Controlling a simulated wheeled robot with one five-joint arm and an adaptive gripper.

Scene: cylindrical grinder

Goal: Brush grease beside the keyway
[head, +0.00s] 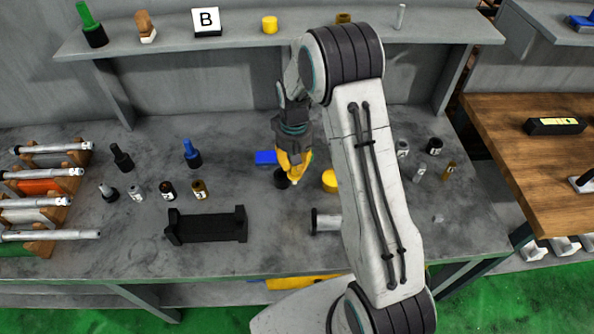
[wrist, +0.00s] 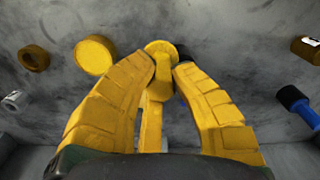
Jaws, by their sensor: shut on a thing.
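My gripper (head: 294,175) points down over the middle of the bench. Its yellow fingers (wrist: 163,65) are shut on a small yellow round-ended piece (wrist: 160,48). Most of that piece is hidden, so I cannot tell whether it is a brush. A small dark cylinder (head: 281,179) stands close to the fingertips on the left; a black part (wrist: 183,53) shows at the fingertip in the wrist view. A short metal shaft (head: 327,222) with a dark flange lies in front, partly hidden by my arm. I cannot make out a keyway or grease.
A yellow cylinder (head: 329,181) stands right of the gripper and a blue block (head: 265,157) behind it. A black cradle (head: 207,226) lies front left, near several small bottles. A rack (head: 42,248) holds rods at far left. A shelf (head: 345,40) runs along the back.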

